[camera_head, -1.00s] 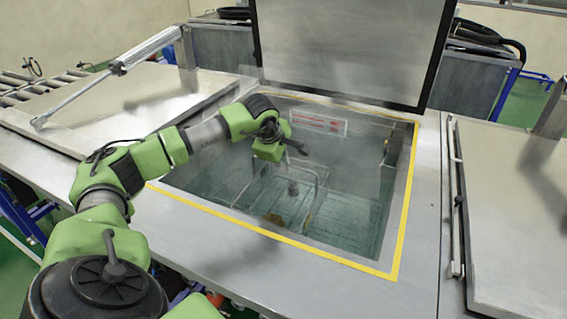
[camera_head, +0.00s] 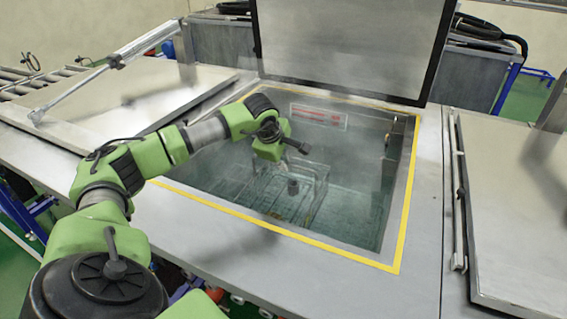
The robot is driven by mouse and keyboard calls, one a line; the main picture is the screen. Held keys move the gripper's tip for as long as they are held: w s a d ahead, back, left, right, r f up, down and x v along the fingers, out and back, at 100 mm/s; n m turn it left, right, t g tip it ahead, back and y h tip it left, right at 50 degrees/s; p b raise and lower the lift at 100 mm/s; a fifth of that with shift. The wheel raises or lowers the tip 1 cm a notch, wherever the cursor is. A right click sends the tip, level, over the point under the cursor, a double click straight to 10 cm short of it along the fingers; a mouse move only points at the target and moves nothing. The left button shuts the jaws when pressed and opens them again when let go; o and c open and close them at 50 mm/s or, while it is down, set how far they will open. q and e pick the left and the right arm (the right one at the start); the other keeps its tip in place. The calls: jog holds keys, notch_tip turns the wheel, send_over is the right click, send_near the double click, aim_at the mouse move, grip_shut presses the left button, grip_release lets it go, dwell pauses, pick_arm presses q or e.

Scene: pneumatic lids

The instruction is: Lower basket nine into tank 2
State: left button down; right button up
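The open tank (camera_head: 408,200) has a yellow-edged rim and contains clear greenish liquid. A wire basket (camera_head: 262,200) is low inside it, seen blurred through the liquid; no number on it is readable. My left arm reaches over the tank from the left, and its wrist is above the basket. My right gripper is out of view.
The tank's raised lid (camera_head: 350,45) stands upright behind the opening. A closed lid (camera_head: 110,105) with a gas strut (camera_head: 100,78) lies left, and another closed lid (camera_head: 520,220) lies right. A red-marked label (camera_head: 318,115) is on the tank's back wall.

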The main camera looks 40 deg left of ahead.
pick_arm(q)
jog(key=shift+w+f+b, duration=0.1)
jog(key=shift+f+b, duration=0.1)
jog(key=shift+b, duration=0.1)
dwell(0.4)
jog(key=c, duration=2.2)
grip_release()
jog(key=shift+o, duration=0.2)
jog(key=w+r+p+v, duration=0.1)
jog(key=p+v, duration=0.4)
jog(key=v, duration=0.6)
jog(key=w+a+r+p+v, duration=0.1)
jog(key=w+p+v, duration=0.2)
jog(key=v, duration=0.8)
jog(key=shift+w+a+r+p, duration=0.2)
jog(key=shift+r+p, duration=0.45)
jog(key=shift+p, duration=0.5)
